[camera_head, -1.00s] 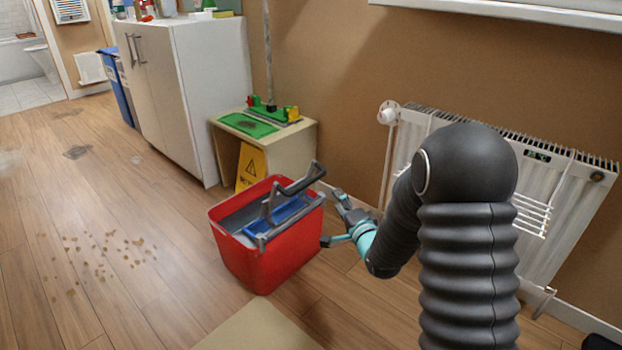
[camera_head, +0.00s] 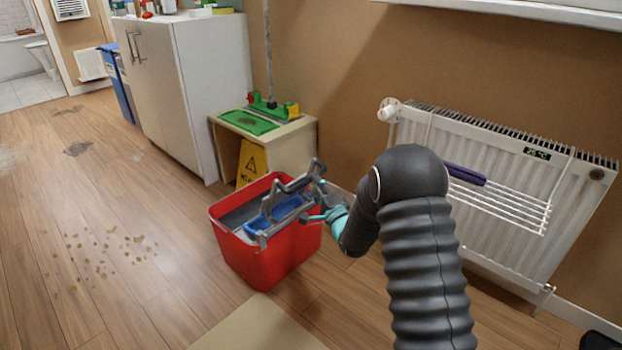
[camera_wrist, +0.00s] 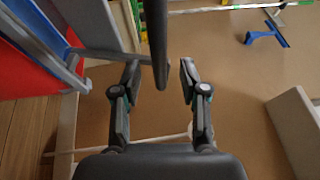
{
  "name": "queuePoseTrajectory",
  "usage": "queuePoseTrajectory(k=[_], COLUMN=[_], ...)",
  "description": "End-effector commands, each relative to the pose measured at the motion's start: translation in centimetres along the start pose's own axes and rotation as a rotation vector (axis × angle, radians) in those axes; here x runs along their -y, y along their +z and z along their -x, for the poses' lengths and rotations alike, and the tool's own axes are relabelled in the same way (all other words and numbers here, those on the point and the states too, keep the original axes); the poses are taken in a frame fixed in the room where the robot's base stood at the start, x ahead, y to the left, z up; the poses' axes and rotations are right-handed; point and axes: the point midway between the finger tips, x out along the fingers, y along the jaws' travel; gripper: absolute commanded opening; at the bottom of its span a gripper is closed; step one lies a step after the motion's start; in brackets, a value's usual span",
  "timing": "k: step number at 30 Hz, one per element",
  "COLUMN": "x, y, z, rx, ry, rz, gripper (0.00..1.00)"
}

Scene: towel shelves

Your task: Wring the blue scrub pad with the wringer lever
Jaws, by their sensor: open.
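The red bucket (camera_head: 265,262) stands on the floor with a grey wringer on top. The wringer's grey lever (camera_head: 298,181) rises at its right side. A blue piece (camera_head: 286,208) lies in the wringer; I cannot tell whether it is the scrub pad or part of the wringer. My gripper (camera_head: 318,204) is at the bucket's right rim beside the lever. In the wrist view my gripper (camera_wrist: 159,68) is open, with a dark bar (camera_wrist: 158,35), apparently the lever's handle, between its fingers; no clear contact shows.
A small cabinet (camera_head: 290,150) with a green mat and a yellow sign stands behind the bucket. A radiator (camera_head: 500,220) with a white rack and a purple item (camera_head: 465,175) is at the right. The floor left of the bucket is open, with brown specks (camera_head: 105,250).

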Motion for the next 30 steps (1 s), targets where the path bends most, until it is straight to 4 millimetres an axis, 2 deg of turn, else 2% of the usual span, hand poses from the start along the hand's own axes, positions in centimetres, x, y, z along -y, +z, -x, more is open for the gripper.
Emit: queuePoseTrajectory(k=[3, 9, 19, 20, 24, 25, 30], x=[0.0, 0.0, 0.0, 0.0, 0.0, 0.0, 0.0], y=[0.0, 0.0, 0.0, 0.0, 0.0, 0.0, 0.0], z=[-1.8, -3.5, -3.8, -3.8, -3.8, -3.8, -3.8], rx=[0.0, 0.0, -0.001, -0.001, -0.001, -0.001, -0.001], ry=[-0.001, 0.0, 0.001, 0.001, 0.0, 0.0, 0.0], rz=[0.0, -0.001, -0.001, -0.001, 0.0, 0.0, 0.0], gripper=[0.43, 0.43, 0.43, 0.41, 0.06, 0.0, 0.0])
